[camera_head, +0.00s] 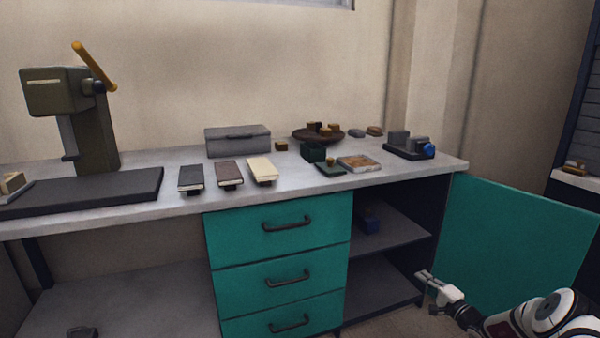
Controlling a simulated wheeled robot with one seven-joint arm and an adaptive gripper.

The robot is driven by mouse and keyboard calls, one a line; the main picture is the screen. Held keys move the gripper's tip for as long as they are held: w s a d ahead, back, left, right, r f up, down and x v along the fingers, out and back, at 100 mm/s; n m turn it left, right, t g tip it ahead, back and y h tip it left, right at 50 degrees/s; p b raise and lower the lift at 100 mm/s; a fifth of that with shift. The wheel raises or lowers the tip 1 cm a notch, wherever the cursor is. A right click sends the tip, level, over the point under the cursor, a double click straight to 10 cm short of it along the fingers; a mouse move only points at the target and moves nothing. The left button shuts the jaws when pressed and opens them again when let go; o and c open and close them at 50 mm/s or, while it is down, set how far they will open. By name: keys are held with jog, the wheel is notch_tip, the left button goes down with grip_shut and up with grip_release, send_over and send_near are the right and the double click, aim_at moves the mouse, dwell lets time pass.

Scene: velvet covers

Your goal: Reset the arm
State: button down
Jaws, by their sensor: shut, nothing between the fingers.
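My gripper (424,277) is at the lower right, at the end of my white and black arm. It is shut with nothing in it. It hangs below the tabletop, in front of the open shelf space and left of the open teal door (515,250). In the picture it overlaps the door's edge, and I cannot tell how near it is. It is apart from everything on the bench.
The grey workbench (330,192) carries a green press, a dark mat, several small books, a grey box (237,140) and a brown bowl (318,134). Teal drawers (283,268) below are shut. A blue block (368,220) sits on the upper shelf.

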jog(key=s+a+r+n+g+y, duration=0.2)
jog(key=a+r+n+g+y, duration=0.45)
jog(key=a+r, duration=1)
jog(key=s+a+r+n+g, duration=0.65)
jog(key=s+a+r, duration=0.55)
jog(key=s+r, duration=0.3)
jog(key=s+a+r+g+h, duration=0.1)
jog(key=s+r+h, duration=0.1)
jog(key=s, duration=0.6)
jog(key=s+a+r+n+g+h, duration=0.1)
jog(key=s+r+g+h, duration=0.15)
jog(key=s, duration=0.55)
jog(key=s+a+r+g+h, duration=0.1)
jog(key=s+r+h, duration=0.1)
jog(key=s, duration=0.6)
jog(key=s+d+f+h, duration=0.1)
jog(key=s+d+h, duration=0.25)
jog(key=s, duration=0.75)
jog(key=s+d+f+h, duration=0.25)
jog(key=s+d, duration=0.25)
jog(key=s, duration=0.6)
notch_tip(320, 180, up, 32)
jog(key=t+p, duration=0.4)
jog(key=p, duration=2.5)
jog(key=shift+d+t+p, duration=0.35)
jog(key=shift+d, duration=0.1)
